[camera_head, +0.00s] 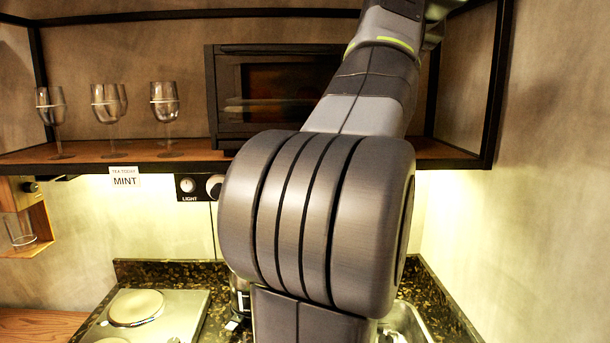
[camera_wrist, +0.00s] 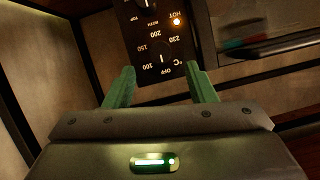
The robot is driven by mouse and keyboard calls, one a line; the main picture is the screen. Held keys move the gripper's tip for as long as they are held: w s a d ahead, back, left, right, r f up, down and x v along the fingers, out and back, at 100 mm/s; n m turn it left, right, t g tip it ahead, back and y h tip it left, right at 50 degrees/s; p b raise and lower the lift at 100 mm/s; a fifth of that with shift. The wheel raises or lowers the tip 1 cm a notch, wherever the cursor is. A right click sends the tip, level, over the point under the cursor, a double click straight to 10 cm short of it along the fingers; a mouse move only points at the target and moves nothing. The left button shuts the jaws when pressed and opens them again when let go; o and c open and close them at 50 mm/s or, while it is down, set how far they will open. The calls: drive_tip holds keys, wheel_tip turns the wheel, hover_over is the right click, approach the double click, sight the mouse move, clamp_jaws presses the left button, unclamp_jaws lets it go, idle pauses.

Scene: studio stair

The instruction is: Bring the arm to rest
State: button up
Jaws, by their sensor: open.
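My gripper (camera_wrist: 162,88) shows in the wrist view with its two green fingers spread apart and nothing between them. Beyond the fingertips is a dark control panel (camera_wrist: 150,45) with a temperature dial and a lit orange lamp marked HOT (camera_wrist: 176,21). I cannot tell whether the fingers touch anything; they appear apart from the panel. In the head view my arm rises through the middle of the picture and bends up toward the shelf, and the gripper itself is out of that picture.
A dark oven (camera_head: 228,95) stands on the wooden shelf (camera_head: 90,155), partly hidden by my arm. Wine glasses (camera_head: 108,103) stand to its left. Below are a LIGHT switch (camera_head: 188,186), a MINT label (camera_head: 125,180), a hob (camera_head: 137,307) and a sink (camera_head: 412,325). A glass (camera_head: 20,230) sits at far left.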

drive_tip(key=x, duration=0.5)
drive_tip(key=shift+w+f+p, duration=0.1)
drive_tip(key=shift+w+p, duration=0.1)
drive_tip(key=shift+p, duration=0.1)
drive_tip(key=shift+s, duration=0.1)
drive_tip(key=b+v, duration=0.1)
drive_tip(key=v, duration=1.2)
drive_tip(key=w+f+m+t+y+b, duration=0.3)
drive_tip(key=w+f+m+t+y, duration=0.2)
drive_tip(key=w+m, duration=0.7)
drive_tip(key=f+m+y, duration=0.1)
drive_tip(key=m, duration=0.4)
drive_tip(key=shift+a+m, duration=0.3)
drive_tip(key=shift+a, duration=0.05)
